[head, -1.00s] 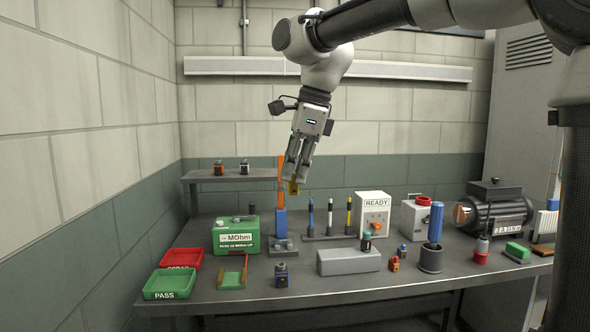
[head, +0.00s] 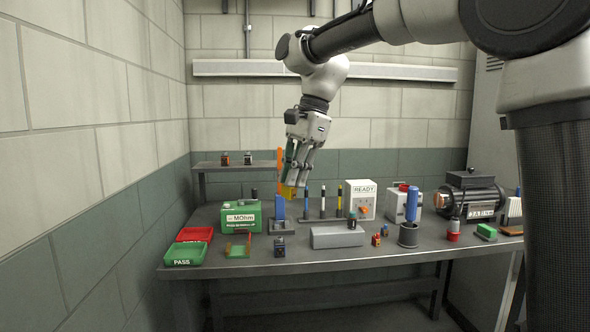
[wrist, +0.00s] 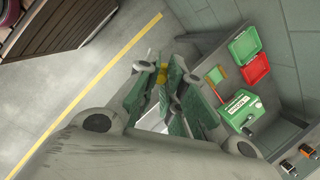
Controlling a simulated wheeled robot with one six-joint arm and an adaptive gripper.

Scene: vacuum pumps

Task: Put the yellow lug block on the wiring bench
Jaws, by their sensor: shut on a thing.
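The yellow lug block (head: 288,192) is held at the fingertips of my gripper (head: 292,182), which is shut on it and points down. In the head view it appears in front of the blue foot of an orange upright. In the wrist view a yellow part of it (wrist: 146,66) shows between the fingers (wrist: 160,76), with grey floor behind; the rest is hidden. A long dark grey bench (head: 350,258) stands against the back wall. A smaller raised bench or shelf (head: 240,169) is behind it at left. I cannot tell which is the wiring bench.
The long bench carries a green MOhm meter (head: 241,217), green PASS tray (head: 186,254), red tray (head: 195,234), grey block (head: 337,237), READY box (head: 360,199) and motor (head: 470,197). Two small blocks (head: 236,159) stand on the raised surface. Bare bench shows along the front edge.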

